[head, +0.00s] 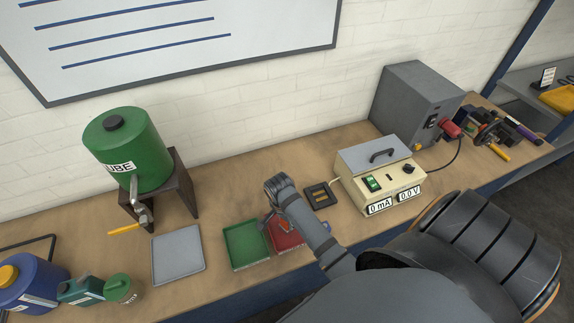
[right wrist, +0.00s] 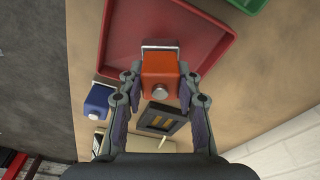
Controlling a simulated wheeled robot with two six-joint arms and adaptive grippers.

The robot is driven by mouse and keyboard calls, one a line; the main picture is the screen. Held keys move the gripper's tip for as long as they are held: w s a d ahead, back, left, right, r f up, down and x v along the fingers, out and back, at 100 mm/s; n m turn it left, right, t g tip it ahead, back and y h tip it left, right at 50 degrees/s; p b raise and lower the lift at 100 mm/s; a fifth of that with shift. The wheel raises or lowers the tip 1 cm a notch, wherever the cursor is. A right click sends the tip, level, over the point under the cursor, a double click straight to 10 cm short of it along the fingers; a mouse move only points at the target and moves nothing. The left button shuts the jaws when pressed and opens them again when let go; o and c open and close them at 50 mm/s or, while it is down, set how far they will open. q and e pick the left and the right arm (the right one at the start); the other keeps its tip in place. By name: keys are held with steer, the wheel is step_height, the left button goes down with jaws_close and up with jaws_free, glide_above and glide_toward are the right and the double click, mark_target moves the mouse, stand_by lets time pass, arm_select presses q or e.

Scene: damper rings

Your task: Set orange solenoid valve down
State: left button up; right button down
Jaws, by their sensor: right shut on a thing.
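The orange solenoid valve (right wrist: 160,72) is between the two fingers of my right gripper (right wrist: 160,80), which is shut on it. In the right wrist view the valve overlaps the near rim of the red tray (right wrist: 205,45). I cannot tell whether it touches the tray. My left gripper is not in view.
A green tray (head: 246,245) lies left of the red one, and a grey tray (head: 178,255) further left. A blue valve (right wrist: 97,103) stands beside the red tray. A dark square fixture (head: 320,195) and a meter box (head: 380,181) are to the right.

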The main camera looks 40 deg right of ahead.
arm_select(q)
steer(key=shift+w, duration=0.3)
arm_select(e)
steer(key=shift+f, duration=0.7)
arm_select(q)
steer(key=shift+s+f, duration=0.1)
arm_select(e)
steer(key=shift+f, duration=0.25)
steer(key=c, duration=0.8)
jaws_free()
steer(key=shift+c, duration=0.2)
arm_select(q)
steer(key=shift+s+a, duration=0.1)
arm_select(e)
steer(key=r, duration=0.4)
steer(key=a+r, duration=0.1)
steer(key=r, duration=0.7)
steer(key=shift+s+a, duration=0.15)
steer(key=shift+a, duration=0.05)
